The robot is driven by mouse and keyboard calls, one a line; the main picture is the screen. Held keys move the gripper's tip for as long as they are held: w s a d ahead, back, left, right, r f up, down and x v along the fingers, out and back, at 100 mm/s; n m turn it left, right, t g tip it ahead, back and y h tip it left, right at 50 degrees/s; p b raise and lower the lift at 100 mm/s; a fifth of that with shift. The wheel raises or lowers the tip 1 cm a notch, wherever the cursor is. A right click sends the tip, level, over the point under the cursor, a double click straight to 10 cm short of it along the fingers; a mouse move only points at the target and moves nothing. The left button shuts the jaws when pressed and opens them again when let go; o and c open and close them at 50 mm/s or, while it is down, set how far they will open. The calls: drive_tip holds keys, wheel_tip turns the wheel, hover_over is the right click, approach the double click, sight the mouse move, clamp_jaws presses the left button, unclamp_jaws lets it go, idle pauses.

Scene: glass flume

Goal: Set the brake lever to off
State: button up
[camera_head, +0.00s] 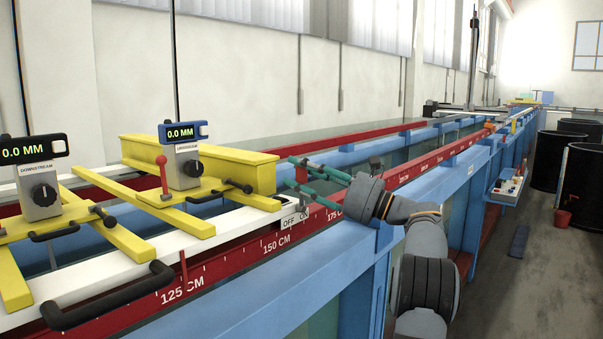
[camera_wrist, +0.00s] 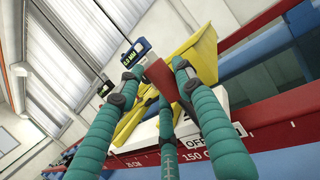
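The brake lever (camera_head: 301,174) has a dark red grip, partly hidden by my fingers, and stands above the white OFF/ON plate (camera_head: 295,217). In the wrist view its red grip (camera_wrist: 158,74) lies between my spread fingertips. The plate's OFF end also shows there (camera_wrist: 199,140). My gripper (camera_head: 291,172), with several green fingers, reaches in from the right. It is open, with fingers on both sides of the grip; I cannot tell if any touches it. Which way the lever is set is unclear.
A yellow beam (camera_head: 200,160) and two gauges, the upstream (camera_head: 183,150) and downstream (camera_head: 38,180), stand left of the lever. A black handle (camera_head: 105,300) juts out in front. The red rail (camera_head: 235,263) runs below.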

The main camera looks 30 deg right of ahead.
drive_tip(key=o, duration=0.3)
drive_tip(key=shift+r, duration=0.1)
drive_tip(key=v, duration=1.2)
drive_tip(key=shift+a, duration=0.1)
drive_tip(key=x, duration=1.2)
drive_tip(key=shift+w+d+m, duration=0.1)
drive_tip(key=shift+d+m, duration=0.15)
drive_tip(key=shift+m, duration=0.05)
drive_tip(key=shift+a, duration=0.1)
